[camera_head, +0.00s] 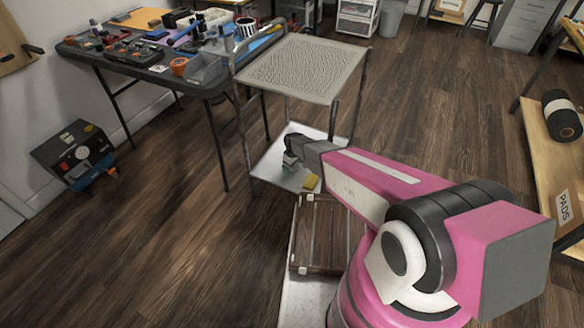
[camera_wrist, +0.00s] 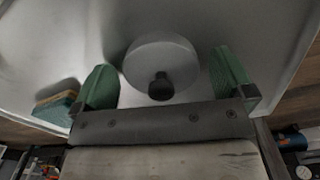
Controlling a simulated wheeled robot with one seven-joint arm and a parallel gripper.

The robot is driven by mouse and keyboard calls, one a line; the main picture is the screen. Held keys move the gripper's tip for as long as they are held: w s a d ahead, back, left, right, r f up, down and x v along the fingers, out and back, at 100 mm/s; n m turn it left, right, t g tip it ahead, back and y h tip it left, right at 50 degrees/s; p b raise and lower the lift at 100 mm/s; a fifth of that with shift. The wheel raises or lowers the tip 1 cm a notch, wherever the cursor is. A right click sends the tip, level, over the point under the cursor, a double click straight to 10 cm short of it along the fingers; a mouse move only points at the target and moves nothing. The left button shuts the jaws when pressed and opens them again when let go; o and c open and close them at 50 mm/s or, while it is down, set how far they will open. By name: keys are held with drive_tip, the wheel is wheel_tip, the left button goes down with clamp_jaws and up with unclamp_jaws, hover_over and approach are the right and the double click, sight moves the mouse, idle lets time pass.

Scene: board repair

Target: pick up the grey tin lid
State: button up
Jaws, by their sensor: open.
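The grey tin lid (camera_wrist: 165,50) is a round pale grey disc with a dark knob (camera_wrist: 160,87) in the wrist view. It is on the light shelf surface (camera_wrist: 290,30), between the two green fingers of my gripper (camera_wrist: 164,76). The fingers are open, with a gap on each side of the lid. In the head view my gripper (camera_head: 290,164) is down at the lower shelf of the cart (camera_head: 266,173), under its upper shelf. I cannot make out the lid there; my gripper and wrist cover that spot.
A yellow and teal sponge (camera_wrist: 56,107) lies left of my gripper; it also shows in the head view (camera_head: 312,181). The cart's perforated upper shelf (camera_head: 305,68) and its posts stand around my wrist. A cluttered table (camera_head: 140,60) is at left.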

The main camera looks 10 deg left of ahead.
drive_tip(key=c, duration=0.9)
